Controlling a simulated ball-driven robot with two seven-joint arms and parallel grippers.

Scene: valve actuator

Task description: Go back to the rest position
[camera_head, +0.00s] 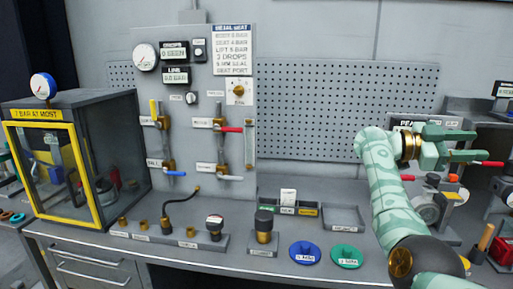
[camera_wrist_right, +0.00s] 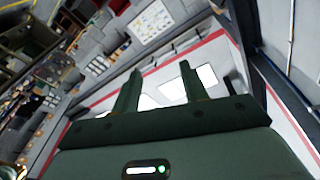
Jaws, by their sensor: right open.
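My right gripper (camera_head: 476,145) is raised at the right of the head view, above the right part of the bench. Its pale green arm comes up from the bottom right corner, and its two fingers point to the right. In the right wrist view the gripper (camera_wrist_right: 158,70) shows its two dark green fingers spread apart with nothing between them. Beyond them are a red-edged pale floor area and blurred, distant equipment. My left gripper is not in the head view.
The grey bench (camera_head: 215,262) carries a yellow-framed cabinet (camera_head: 80,160), a valve panel (camera_head: 222,100), a black-topped fitting (camera_head: 264,230), a blue disc (camera_head: 305,252) and a green disc (camera_head: 347,256). A perforated board (camera_head: 320,110) stands behind. Machinery (camera_head: 430,205) stands near my right arm.

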